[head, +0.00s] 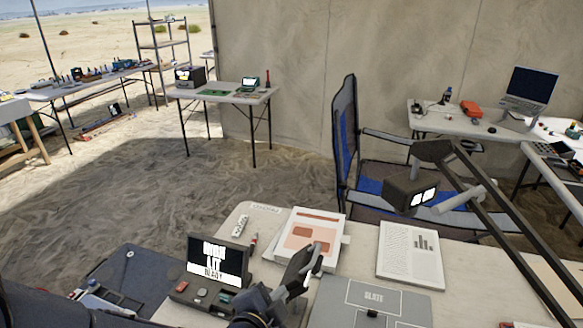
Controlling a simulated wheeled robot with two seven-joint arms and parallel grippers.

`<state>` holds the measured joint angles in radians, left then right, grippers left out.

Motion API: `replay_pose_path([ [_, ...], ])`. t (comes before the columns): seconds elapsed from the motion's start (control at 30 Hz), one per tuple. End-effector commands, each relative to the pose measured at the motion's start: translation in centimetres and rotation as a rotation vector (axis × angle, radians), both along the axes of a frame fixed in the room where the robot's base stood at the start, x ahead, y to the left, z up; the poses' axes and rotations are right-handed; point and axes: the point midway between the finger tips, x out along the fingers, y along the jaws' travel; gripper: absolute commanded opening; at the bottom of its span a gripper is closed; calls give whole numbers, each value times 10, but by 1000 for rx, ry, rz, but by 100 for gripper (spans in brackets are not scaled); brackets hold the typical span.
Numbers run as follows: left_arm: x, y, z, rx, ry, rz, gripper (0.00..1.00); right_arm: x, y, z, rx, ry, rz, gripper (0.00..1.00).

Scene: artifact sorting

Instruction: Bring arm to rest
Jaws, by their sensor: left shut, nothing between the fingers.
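My left gripper (308,265) reaches in from the bottom, above the near table (358,258). Its fingers are shut with nothing between them. It hangs in front of a stack of white papers with orange print (312,228) and the left edge of a grey case marked SLATE (375,300). Whether it touches either cannot be told. My right gripper is not in view.
A small black device with a lit screen (218,262) stands left of my left gripper. A printed sheet with a bar chart (410,255) lies to the right. A dark lamp (410,193) overhangs the table. A blue folding chair (345,140) stands behind.

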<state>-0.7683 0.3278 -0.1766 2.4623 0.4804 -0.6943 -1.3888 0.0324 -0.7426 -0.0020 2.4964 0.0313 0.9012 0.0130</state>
Motion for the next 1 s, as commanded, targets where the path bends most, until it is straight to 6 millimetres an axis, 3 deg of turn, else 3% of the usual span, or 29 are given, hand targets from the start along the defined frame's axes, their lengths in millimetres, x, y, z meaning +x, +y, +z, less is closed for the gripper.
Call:
replay_pose_path([
  [0.1, -10, 36, 18, -293, 223, 90, 0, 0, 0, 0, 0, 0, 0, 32],
  [0.23, -38, 76, 31, -536, 457, 209, 0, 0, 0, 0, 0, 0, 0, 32],
  [0.5, -127, 156, 34, -817, 823, 622, 0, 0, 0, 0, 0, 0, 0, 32],
  [0.7, -170, 180, 27, -885, 929, 853, 0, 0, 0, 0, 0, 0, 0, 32],
  [1.0, -176, 182, 25, -893, 947, 887, 0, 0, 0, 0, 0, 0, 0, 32],
])
